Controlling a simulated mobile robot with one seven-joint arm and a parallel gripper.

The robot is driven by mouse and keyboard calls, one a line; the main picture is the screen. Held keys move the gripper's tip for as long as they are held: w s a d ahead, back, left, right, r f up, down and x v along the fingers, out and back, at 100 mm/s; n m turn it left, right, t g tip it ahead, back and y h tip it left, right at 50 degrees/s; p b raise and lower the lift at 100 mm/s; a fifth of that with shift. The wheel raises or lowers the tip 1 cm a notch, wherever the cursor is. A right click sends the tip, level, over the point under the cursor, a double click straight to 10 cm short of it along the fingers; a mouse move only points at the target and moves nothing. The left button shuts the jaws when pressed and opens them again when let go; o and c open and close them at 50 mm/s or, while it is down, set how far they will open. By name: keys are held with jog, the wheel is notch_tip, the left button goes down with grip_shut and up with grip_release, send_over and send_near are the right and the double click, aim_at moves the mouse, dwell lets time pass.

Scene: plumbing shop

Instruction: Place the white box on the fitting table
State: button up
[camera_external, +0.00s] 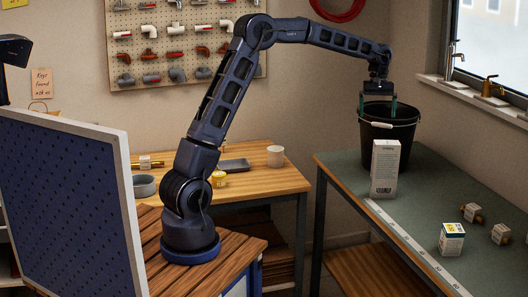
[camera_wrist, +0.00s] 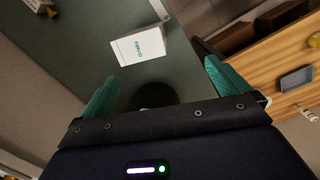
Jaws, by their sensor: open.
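A tall white box (camera_external: 385,168) stands upright on the green-topped table (camera_external: 345,172), just in front of a black bucket. The white box also shows in the wrist view (camera_wrist: 139,47), with lettering on it, beyond my fingertips. My gripper (camera_external: 378,104) is over the bucket, with its green fingers down near the rim. In the wrist view my gripper (camera_wrist: 158,78) is open, its fingers wide apart with nothing held. A wooden table (camera_external: 285,178) stands at the back; I cannot tell which table is the fitting table.
The black bucket (camera_external: 390,132) has a pale handle.

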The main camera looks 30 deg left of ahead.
jog(key=s+a+r+m+t, duration=0.1)
jog(key=s+a+r, duration=0.3)
jog(key=a, duration=0.5)
jog(key=s+a+r+m+t, duration=0.1)
jog(key=s+a+r, duration=0.1)
jog(key=s+a, duration=0.55)
jog(key=s+a+r+t, duration=0.1)
jog(key=s+a+r, duration=0.3)
jog(key=a, duration=0.5)
jog(key=s+a+f+m+t, duration=0.1)
jog(key=s+a+f, duration=0.3)
jog(key=s+a, duration=0.4)
jog(key=s+a+f+m+t, duration=0.1)
jog(key=s+a+f, duration=0.3)
jog(key=s+a, duration=0.4)
jog(key=s, duration=0.7)
jog(key=shift+s+f+m+t+y, duration=0.25)
jog(key=shift+s+m+t+y, duration=0.05)
